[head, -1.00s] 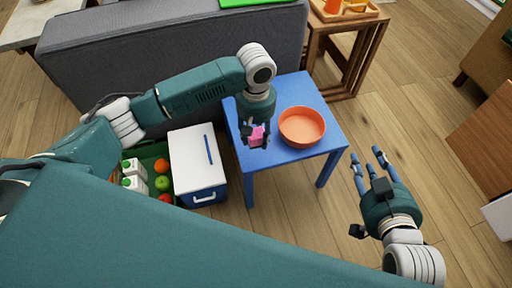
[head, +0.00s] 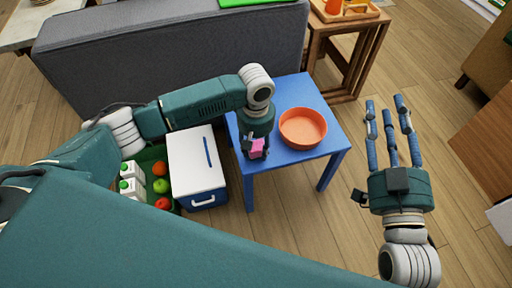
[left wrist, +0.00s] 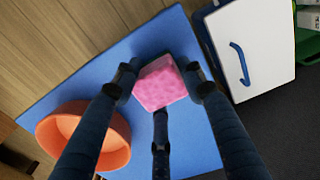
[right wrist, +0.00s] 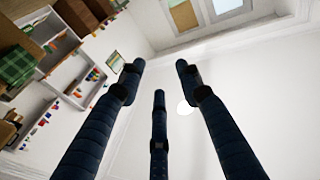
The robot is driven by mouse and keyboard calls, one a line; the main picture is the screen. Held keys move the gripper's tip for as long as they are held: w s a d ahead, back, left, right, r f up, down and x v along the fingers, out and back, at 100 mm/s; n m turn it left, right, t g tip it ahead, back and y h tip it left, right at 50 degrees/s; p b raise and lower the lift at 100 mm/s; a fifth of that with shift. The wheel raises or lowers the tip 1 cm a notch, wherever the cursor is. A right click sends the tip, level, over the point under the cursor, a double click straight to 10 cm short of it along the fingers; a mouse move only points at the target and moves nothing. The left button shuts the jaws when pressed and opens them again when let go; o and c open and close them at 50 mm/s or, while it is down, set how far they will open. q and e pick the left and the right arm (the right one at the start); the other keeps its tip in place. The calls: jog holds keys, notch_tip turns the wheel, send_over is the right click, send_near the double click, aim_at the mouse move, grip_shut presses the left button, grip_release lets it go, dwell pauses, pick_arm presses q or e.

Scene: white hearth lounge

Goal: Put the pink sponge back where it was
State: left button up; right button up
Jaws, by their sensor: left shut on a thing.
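The pink sponge (head: 257,148) is held between the fingers of my left gripper (head: 254,150), over the left part of the blue table (head: 318,98). In the left wrist view the sponge (left wrist: 162,82) sits between my left fingertips (left wrist: 160,85), which are shut on it from both sides. I cannot tell whether it touches the table top. My right gripper (head: 388,115) is open and empty, raised over the floor to the right of the table. In the right wrist view its fingers (right wrist: 158,85) are spread with nothing between them.
An orange bowl (head: 302,127) stands on the table right of the sponge. A white-lidded cooler (head: 197,162) stands left of the table, beside a green crate (head: 150,153) with fruit and cartons. A grey sofa (head: 160,52) is behind.

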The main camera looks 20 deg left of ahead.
pick_arm(q)
jog(key=shift+f, duration=0.1)
jog(key=o, duration=1.1)
jog(key=shift+c, duration=0.2)
pick_arm(e)
jog(key=shift+f+g, duration=0.3)
jog(key=shift+f, duration=0.25)
